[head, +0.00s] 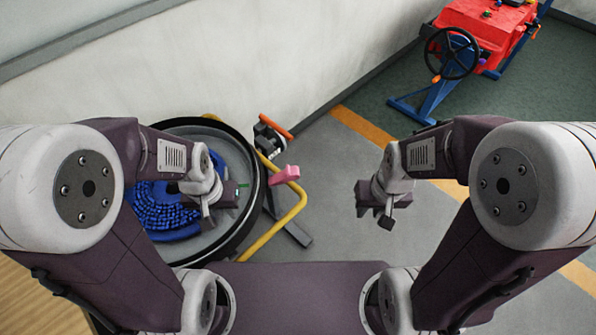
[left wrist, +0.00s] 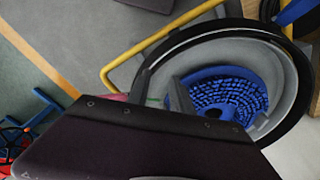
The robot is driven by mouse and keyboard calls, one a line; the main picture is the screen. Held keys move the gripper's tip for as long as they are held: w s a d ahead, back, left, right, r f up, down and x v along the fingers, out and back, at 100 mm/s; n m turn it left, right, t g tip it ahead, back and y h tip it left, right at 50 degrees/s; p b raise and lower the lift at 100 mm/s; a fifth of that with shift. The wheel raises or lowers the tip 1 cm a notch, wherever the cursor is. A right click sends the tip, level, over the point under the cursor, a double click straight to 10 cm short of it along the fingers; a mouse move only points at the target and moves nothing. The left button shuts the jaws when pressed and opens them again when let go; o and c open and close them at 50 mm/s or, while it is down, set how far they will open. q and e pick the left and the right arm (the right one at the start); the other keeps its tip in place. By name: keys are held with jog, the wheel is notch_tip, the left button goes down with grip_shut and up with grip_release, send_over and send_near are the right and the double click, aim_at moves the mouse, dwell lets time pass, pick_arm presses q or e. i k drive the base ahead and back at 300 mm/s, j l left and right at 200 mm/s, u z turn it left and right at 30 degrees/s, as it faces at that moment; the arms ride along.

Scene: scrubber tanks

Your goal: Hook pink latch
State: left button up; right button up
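The pink latch (head: 285,175) stands at the right side of the round tank (head: 254,205), beside a yellow tube frame, in the head view. In the left wrist view only a small pink patch (left wrist: 122,97) shows past the dark gripper body. My left gripper (head: 206,222) is over the tank, left of the latch and apart from it. My right gripper (head: 387,220) is over bare floor, to the right of the latch. Nothing is seen held in either gripper. The finger gaps of both are too small or hidden to read.
The tank holds a blue bristled brush (head: 160,212). A yellow tube (head: 291,217) curves along its right side. An orange handle (head: 275,126) is behind the latch by the wall. A red machine with a steering wheel (head: 452,53) stands back right.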

aim_at(291, 173)
jog(key=i+l+u, duration=0.1)
jog(key=l, duration=0.3)
jog(key=i+l+u, duration=0.1)
jog(key=l, duration=0.25)
jog(key=i+l+u, duration=0.15)
jog(key=l, duration=0.25)
jog(key=i+l+u, duration=0.1)
jog(key=l, duration=0.35)
jog(key=i+j, duration=0.05)
